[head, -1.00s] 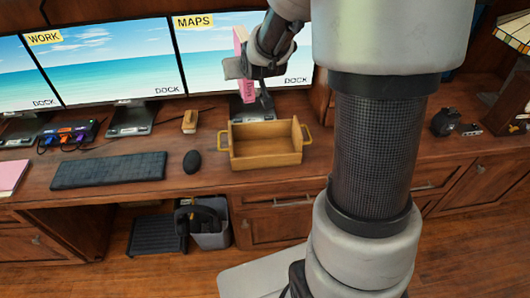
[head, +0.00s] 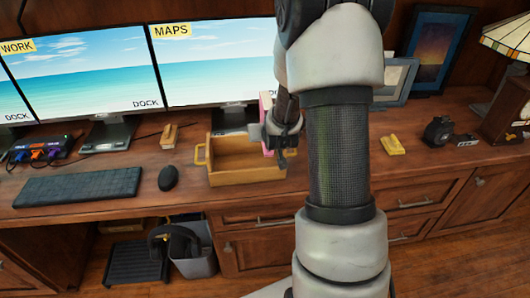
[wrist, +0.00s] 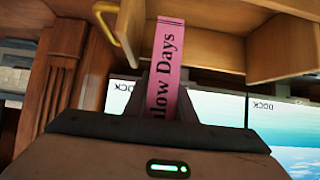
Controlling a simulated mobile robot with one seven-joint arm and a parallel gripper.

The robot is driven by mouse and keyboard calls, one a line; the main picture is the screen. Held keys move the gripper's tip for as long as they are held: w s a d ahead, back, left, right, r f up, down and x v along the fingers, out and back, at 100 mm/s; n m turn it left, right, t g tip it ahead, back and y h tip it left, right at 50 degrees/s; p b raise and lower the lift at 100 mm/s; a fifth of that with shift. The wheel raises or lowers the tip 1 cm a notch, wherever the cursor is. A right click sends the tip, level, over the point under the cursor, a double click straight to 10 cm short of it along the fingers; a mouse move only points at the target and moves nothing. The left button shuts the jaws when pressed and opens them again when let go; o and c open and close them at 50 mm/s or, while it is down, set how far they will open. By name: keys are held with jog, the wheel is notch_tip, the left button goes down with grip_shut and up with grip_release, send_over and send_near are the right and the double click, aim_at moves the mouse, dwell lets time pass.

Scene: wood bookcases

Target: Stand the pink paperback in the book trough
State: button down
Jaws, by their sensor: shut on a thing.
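The pink paperback (head: 267,106) is upright in my gripper (head: 281,137), at the right end of the wooden book trough (head: 238,177). My gripper is shut on it and hides its middle; a pink strip shows above and below the jaws. In the wrist view the spine of the paperback (wrist: 168,70) reads "llow Days", partly covered by the fingers. The trough (wrist: 216,18) shows behind it with a brass handle at the left. The trough looks empty otherwise. I cannot tell whether the book's lower end is inside the trough or just beside its right end.
A black mouse (head: 168,178) and keyboard (head: 78,187) lie left of the trough. Monitors (head: 220,70) stand behind it.

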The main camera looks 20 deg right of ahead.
jog(key=shift+f+b, duration=0.5)
jog(key=shift+f, duration=3.35)
jog(key=shift+f, duration=0.1)
jog(key=shift+f+b, duration=0.15)
jog(key=shift+b, duration=0.15)
jog(key=c, duration=1.8)
grip_release()
jog(key=shift+o, duration=0.2)
